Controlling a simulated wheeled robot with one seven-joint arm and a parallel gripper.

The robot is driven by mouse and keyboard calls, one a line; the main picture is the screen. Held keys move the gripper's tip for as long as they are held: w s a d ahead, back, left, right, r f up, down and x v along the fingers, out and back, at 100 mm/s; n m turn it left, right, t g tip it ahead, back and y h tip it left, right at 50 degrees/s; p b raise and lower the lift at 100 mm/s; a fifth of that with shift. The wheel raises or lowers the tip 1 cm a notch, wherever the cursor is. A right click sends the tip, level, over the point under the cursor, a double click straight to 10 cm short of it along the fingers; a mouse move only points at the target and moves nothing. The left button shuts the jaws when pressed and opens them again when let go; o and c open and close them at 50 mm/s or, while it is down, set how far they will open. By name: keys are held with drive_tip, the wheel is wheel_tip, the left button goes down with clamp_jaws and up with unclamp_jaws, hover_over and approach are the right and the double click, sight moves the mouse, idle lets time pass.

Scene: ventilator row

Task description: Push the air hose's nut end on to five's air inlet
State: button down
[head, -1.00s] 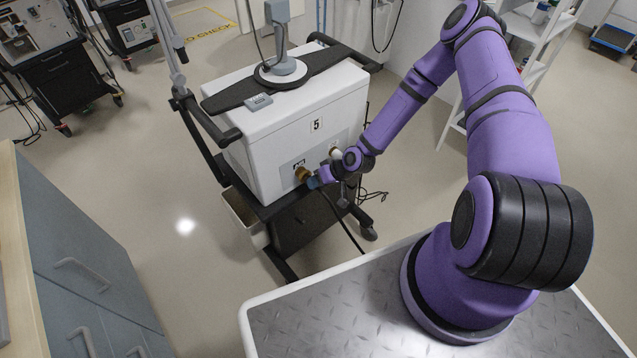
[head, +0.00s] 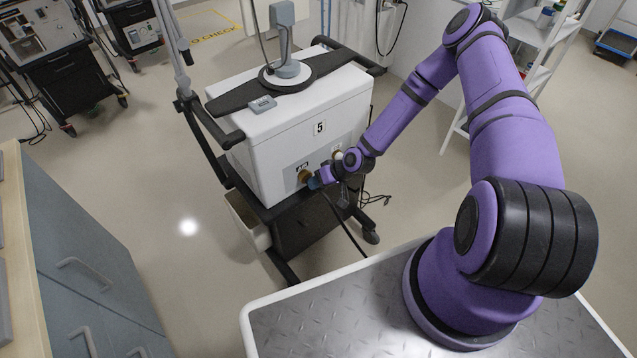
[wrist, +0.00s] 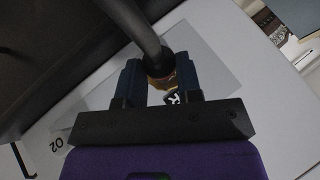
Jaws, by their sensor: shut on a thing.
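The white ventilator (head: 270,135) marked 5 stands on a dark cart in the middle of the head view. A brass fitting (head: 304,176) shows low on its front panel, just left of my gripper (head: 316,182). In the wrist view my gripper (wrist: 159,78) is shut on the air hose's end, with a finger on each side. The dark hose (wrist: 140,25) runs between the fingers to a brass part (wrist: 163,80) close against the grey panel. Whether the nut is seated on the inlet is hidden. The hose (head: 345,228) hangs down below my gripper.
A pale fitting (head: 338,154) sits on the panel beside my wrist. A black handle (head: 215,125) juts from the cart's left. Grey cabinets (head: 75,255) stand at left, a white shelf (head: 530,75) at upper right. The floor between is clear.

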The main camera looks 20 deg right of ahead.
drive_tip(key=shift+w, duration=0.15)
drive_tip(key=c, duration=0.7)
unclamp_jaws()
drive_tip(key=s+d+r+n+g+h, duration=0.15)
drive_tip(key=d+r, duration=0.25)
drive_tip(key=r, duration=0.4)
drive_tip(key=s+d+r+h, duration=0.1)
drive_tip(key=d+r+h, duration=0.1)
drive_tip(key=d+r, duration=0.35)
drive_tip(key=s+d+r+g+h, duration=0.1)
drive_tip(key=d+r, duration=0.2)
drive_tip(key=r, duration=0.6)
drive_tip(key=s+r+h, duration=0.2)
drive_tip(key=r, duration=0.7)
drive_tip(key=s+r+h, duration=0.2)
drive_tip(key=r, duration=0.7)
drive_tip(key=s+a+r+m+t, duration=0.1)
drive_tip(key=s+a+r, duration=0.1)
drive_tip(key=s+r, duration=0.5)
drive_tip(key=s+a+r+m+t+y, duration=0.1)
drive_tip(key=s+a+r, duration=0.1)
drive_tip(key=s+r, duration=0.5)
drive_tip(key=s+a+r+m+t, duration=0.1)
drive_tip(key=s+a+r, duration=0.1)
drive_tip(key=s+r, duration=0.5)
drive_tip(key=shift+s+a, duration=0.25)
drive_tip(key=shift+s, duration=0.45)
